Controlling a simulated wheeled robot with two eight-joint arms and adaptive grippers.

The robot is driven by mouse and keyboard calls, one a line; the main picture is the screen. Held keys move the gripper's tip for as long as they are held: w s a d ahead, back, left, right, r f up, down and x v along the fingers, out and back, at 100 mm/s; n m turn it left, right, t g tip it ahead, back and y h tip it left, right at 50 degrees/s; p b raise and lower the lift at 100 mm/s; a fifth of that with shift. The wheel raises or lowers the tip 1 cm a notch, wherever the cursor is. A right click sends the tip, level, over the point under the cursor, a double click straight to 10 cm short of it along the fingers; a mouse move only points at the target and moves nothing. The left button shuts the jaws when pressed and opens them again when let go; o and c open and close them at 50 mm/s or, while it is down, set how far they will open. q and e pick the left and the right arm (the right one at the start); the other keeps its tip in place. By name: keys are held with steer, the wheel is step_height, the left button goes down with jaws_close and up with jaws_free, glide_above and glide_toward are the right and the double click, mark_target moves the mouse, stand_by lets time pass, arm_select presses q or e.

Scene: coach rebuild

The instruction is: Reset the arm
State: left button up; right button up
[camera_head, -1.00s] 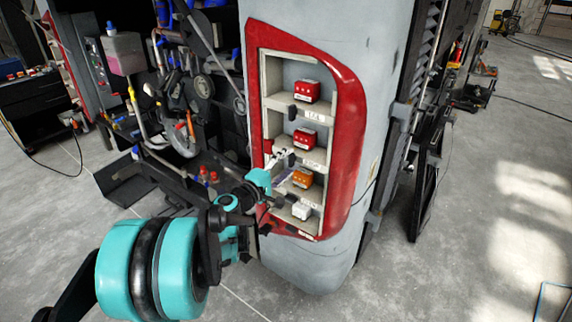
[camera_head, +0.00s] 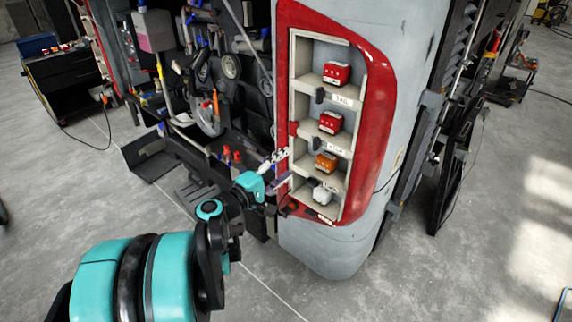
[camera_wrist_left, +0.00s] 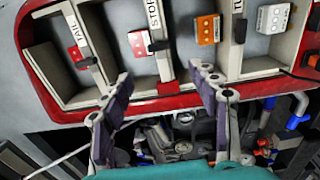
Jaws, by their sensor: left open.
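My left gripper (camera_head: 284,169) is open and empty at the left edge of a red-framed shelf unit (camera_head: 378,95). Its two purple-grey fingers also show in the left wrist view (camera_wrist_left: 161,90), spread apart in front of the shelf's red rim. In the shelf sit a red block (camera_head: 336,73) at the top, a second red block (camera_head: 331,122), an orange block (camera_head: 326,162) and a white block (camera_head: 322,195) at the bottom. The fingers appear clear of all the blocks. My right gripper is in neither view.
The shelf is set into a grey coach body (camera_head: 415,50). Left of it is an open bay (camera_head: 225,100) with hoses and machinery, and an open black tray (camera_head: 150,155) juts out. A black cabinet (camera_head: 65,85) stands far left. The floor at right is largely clear.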

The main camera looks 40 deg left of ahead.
arm_select(q)
steer(key=s+d+f+m+g+h, duration=0.1)
steer(key=d+f+m+g+h, duration=0.2)
steer(key=d, duration=0.6)
steer(key=s+d+f+m+g, duration=0.1)
steer(key=d+f+m+g, duration=0.25)
steer(key=d, duration=0.45)
steer(key=s+d+f+m+g+y, duration=0.2)
steer(key=s+d+m, duration=0.1)
steer(key=s+m, duration=0.2)
steer(key=s+d+f+m+g+y, duration=0.2)
steer(key=s+m, duration=0.3)
steer(key=s, duration=0.3)
steer(key=shift+d+f+m, duration=0.35)
steer(key=shift+d+f, duration=0.1)
steer(key=shift+f, duration=0.35)
steer(key=shift+w, duration=0.1)
